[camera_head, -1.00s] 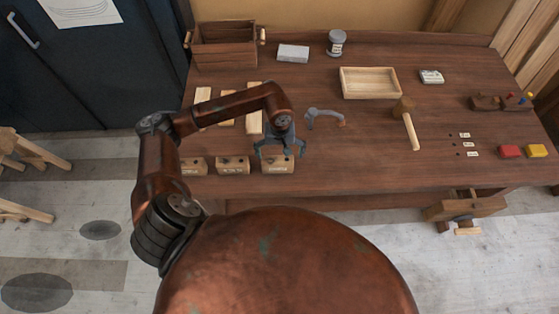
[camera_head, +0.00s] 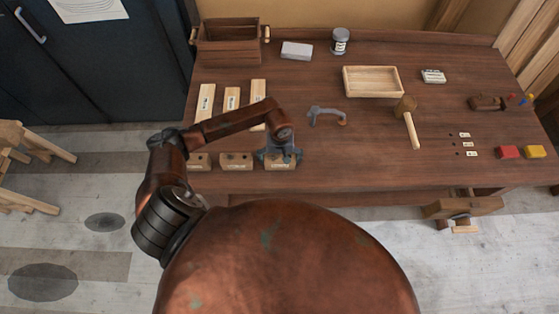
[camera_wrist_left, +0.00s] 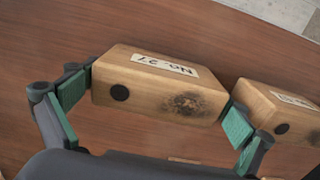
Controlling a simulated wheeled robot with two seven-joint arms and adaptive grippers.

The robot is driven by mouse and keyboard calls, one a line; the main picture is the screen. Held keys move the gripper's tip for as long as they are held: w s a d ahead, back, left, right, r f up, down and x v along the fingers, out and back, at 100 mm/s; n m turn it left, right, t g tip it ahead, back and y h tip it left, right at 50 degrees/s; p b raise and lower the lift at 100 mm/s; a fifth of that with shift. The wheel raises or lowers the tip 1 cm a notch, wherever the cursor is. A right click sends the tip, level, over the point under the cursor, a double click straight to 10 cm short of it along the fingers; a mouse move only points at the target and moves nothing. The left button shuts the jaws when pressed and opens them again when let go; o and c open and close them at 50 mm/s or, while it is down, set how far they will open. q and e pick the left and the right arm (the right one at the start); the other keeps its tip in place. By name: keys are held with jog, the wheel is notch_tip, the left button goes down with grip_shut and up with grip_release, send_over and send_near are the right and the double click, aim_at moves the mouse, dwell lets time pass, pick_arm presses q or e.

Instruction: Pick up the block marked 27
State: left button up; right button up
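The block marked No. 27 (camera_wrist_left: 155,88) is pale wood with a white label, a dark round hole and a dark smudge. It lies on the workbench at the right end of the front row of blocks; in the head view my gripper partly covers it (camera_head: 280,166). My left gripper (camera_head: 280,157) is down at this block. In the left wrist view its green-padded fingers (camera_wrist_left: 160,100) stand at the block's two ends, spread about as wide as the block. I cannot tell whether the pads touch it. My right gripper is not in view.
A neighbouring block (camera_wrist_left: 282,112) sits close beside the right finger in the wrist view; it also shows in the head view (camera_head: 236,161). Labelled pale strips (camera_head: 205,103) lie behind. A grey curved handle (camera_head: 326,113) and a mallet (camera_head: 409,118) lie to the right.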

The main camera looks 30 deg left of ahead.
pick_arm(q)
jog(key=c, duration=0.9)
jog(key=shift+c, duration=0.6)
jog(key=shift+r, duration=0.15)
